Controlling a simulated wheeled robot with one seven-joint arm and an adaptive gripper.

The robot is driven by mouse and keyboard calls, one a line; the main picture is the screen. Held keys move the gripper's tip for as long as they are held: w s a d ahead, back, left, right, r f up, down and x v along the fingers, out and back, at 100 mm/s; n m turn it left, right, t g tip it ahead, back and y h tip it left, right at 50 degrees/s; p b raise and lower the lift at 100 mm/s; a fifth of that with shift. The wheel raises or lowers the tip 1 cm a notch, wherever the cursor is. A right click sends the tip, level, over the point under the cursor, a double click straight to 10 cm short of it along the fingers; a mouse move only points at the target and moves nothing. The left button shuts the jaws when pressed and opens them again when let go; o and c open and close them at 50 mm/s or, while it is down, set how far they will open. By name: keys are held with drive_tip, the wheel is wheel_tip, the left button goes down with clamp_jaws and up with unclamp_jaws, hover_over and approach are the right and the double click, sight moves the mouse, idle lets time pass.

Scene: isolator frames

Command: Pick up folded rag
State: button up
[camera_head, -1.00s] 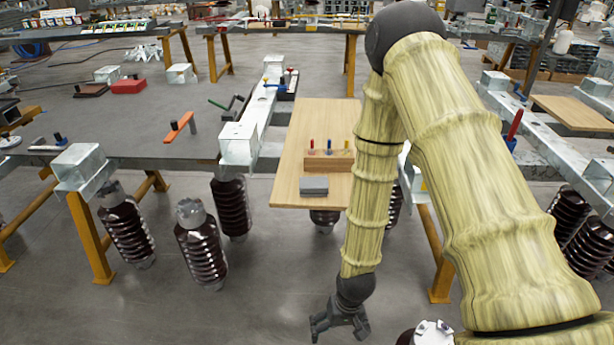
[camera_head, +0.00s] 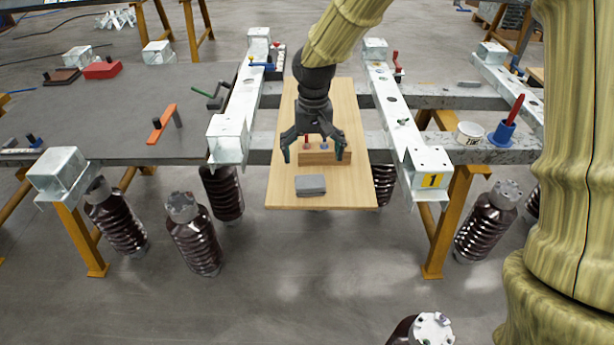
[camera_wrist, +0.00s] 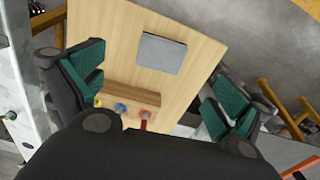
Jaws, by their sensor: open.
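The folded rag (camera_head: 311,185) is a small grey rectangle lying flat near the front end of a wooden board. It also shows in the wrist view (camera_wrist: 161,54), beyond my fingers. My gripper (camera_head: 313,153) is open and empty, above the board and over the small wooden block. In the wrist view my gripper's two green-padded fingers (camera_wrist: 150,90) are spread wide, with the rag farther out and apart from them.
The wooden board (camera_head: 285,165) lies across the steel frame. A wooden block (camera_head: 318,158) with coloured-handled tools stands just behind the rag. Steel beams (camera_head: 412,150) flank the board. An orange-handled tool (camera_head: 161,123) lies on the grey table (camera_head: 90,120) at left.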

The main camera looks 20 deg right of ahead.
hover_over(310, 181)
drive_tip(key=f, duration=0.5)
drive_tip(key=shift+s+a, duration=0.15)
drive_tip(key=shift+s, duration=0.1)
drive_tip(key=shift+w+d+f, duration=0.1)
drive_tip(key=shift+f, duration=1.35)
drive_tip(key=shift+w+d+f, duration=0.1)
drive_tip(key=shift+f, duration=1.35)
drive_tip(key=shift+c, duration=0.4)
drive_tip(key=c, duration=0.9)
